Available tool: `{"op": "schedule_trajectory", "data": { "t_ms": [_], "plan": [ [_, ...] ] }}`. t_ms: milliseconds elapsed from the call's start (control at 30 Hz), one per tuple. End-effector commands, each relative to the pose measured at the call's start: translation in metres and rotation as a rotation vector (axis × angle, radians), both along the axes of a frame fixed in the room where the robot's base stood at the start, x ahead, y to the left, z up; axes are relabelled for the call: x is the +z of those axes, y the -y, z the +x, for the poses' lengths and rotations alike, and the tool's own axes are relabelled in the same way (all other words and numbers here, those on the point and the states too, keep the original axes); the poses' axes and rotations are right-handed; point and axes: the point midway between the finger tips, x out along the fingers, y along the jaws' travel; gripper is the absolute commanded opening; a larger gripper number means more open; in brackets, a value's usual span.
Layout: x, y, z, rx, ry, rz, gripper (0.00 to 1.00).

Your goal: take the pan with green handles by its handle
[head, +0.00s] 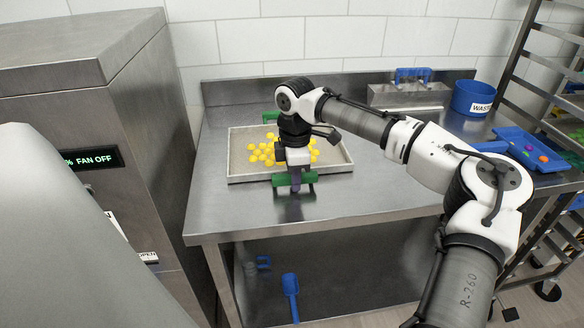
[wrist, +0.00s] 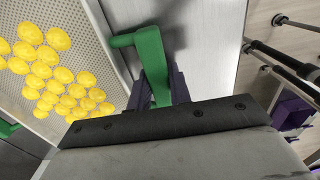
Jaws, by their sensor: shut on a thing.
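The pan (head: 240,150) is a shallow light tray with yellow gummies in it, lying on the steel table. It has a green handle (head: 309,179) on its front side and another green handle (head: 270,117) at the back. My gripper (head: 295,187) is at the front handle, shut on it. In the wrist view the green handle (wrist: 151,58) runs between the dark fingers (wrist: 160,88), and the pan (wrist: 98,30) with yellow gummies (wrist: 55,80) is at the left. My wrist hides part of the pan in the head view.
A blue waste bin (head: 472,99) and a steel box with a blue handle (head: 412,88) stand at the back right. A blue tray (head: 525,143) with colored pieces is at the right. A steel machine (head: 110,110) stands at the left. The table's front right is bare.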

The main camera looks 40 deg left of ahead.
Motion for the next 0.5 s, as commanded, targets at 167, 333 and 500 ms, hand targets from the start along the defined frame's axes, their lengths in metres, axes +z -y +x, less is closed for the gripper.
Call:
{"op": "schedule_trajectory", "data": {
  "t_ms": [167, 333, 500],
  "plan": [
    [0.016, -0.001, 0.000, 0.000, 0.002, 0.005, 0.00],
    [0.055, -0.002, 0.000, 0.000, 0.002, 0.008, 0.00],
    [0.114, -0.002, -0.001, 0.000, 0.002, 0.008, 0.00]
  ]
}}
